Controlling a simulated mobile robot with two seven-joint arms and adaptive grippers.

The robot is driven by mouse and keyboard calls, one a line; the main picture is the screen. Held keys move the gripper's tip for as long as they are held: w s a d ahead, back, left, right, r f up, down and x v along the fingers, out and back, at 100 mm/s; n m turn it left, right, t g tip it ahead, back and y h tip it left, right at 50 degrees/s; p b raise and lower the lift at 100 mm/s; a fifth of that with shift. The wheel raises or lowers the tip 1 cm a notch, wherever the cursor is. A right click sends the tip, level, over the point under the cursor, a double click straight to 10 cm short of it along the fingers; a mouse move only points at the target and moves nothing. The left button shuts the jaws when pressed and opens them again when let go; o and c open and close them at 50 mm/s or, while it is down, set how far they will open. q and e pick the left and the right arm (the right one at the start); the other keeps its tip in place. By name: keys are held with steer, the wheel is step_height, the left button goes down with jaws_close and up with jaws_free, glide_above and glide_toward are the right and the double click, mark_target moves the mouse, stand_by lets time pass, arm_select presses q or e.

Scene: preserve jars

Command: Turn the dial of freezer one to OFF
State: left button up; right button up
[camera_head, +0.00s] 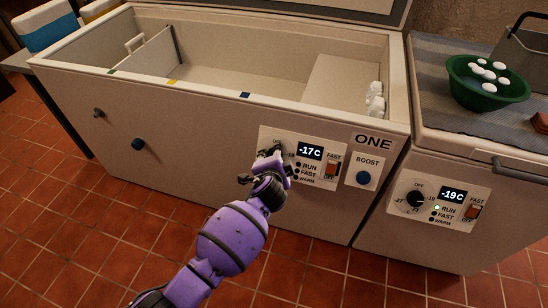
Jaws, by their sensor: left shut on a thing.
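Freezer one (215,165) is the white chest labelled ONE, its lid raised and its inside mostly bare. Its control panel (325,178) shows -17C, with RUN, FAST and WARM lamps that look unlit. The dial of freezer one sits at the panel's left and is mostly hidden by my left gripper (271,156). That gripper is at the panel, shut on the dial; part of the dial's printed scale shows above it. The dial's pointer is hidden, so its setting cannot be read. My right gripper is out of view.
A red FAST switch (332,169) and a blue BOOST button (363,177) sit right of the dial. The second freezer (420,245) at right has its own black dial (414,199) and shows -19C. A green bowl (487,84) stands on it. Tiled floor lies in front.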

arm_select(q)
steer(key=shift+s+a+f+n, duration=0.2)
steer(key=shift+f+n, duration=0.25)
steer(key=shift+n, duration=0.05)
steer(key=o, duration=1)
steer(key=shift+o, duration=0.4)
steer(key=shift+w+r, duration=0.1)
steer(key=shift+r, duration=0.1)
steer(key=v, duration=1.2)
steer(key=shift+r, duration=0.15)
steer(key=shift+w, duration=0.1)
